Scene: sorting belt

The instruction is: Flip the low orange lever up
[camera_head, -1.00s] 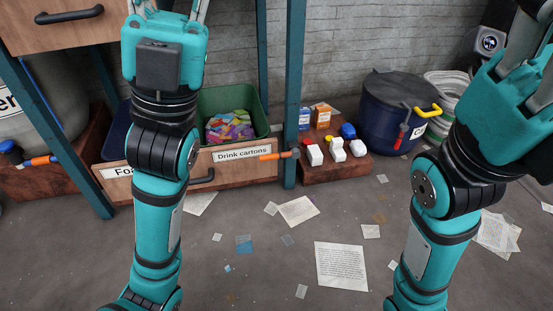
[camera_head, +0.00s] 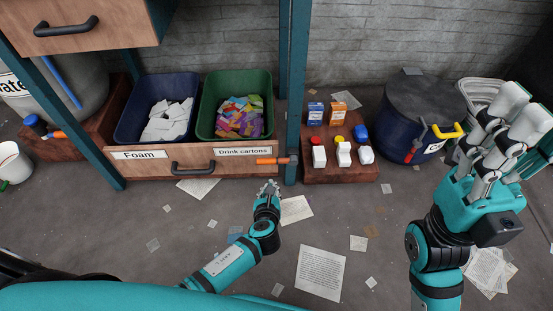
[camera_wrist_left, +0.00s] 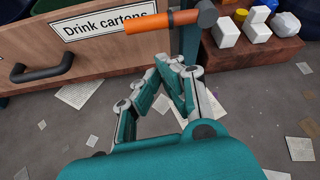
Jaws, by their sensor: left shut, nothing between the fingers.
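The low orange lever (camera_head: 272,161) lies level on the post beside the drink cartons drawer, its grey pivot at the right end and its handle pointing left. It also shows at the top of the left wrist view (camera_wrist_left: 165,21). My left gripper (camera_head: 269,186) is shut and empty, in front of and just below the lever, apart from it. In the left wrist view its closed fingertips (camera_wrist_left: 172,62) point toward the post under the lever. My right gripper (camera_head: 524,104) is raised at the right, with its fingers apart and empty.
A low wooden step (camera_head: 345,174) with bottles and boxes stands right of the post. A second orange-handled valve (camera_head: 57,135) is at the far left. Papers litter the floor.

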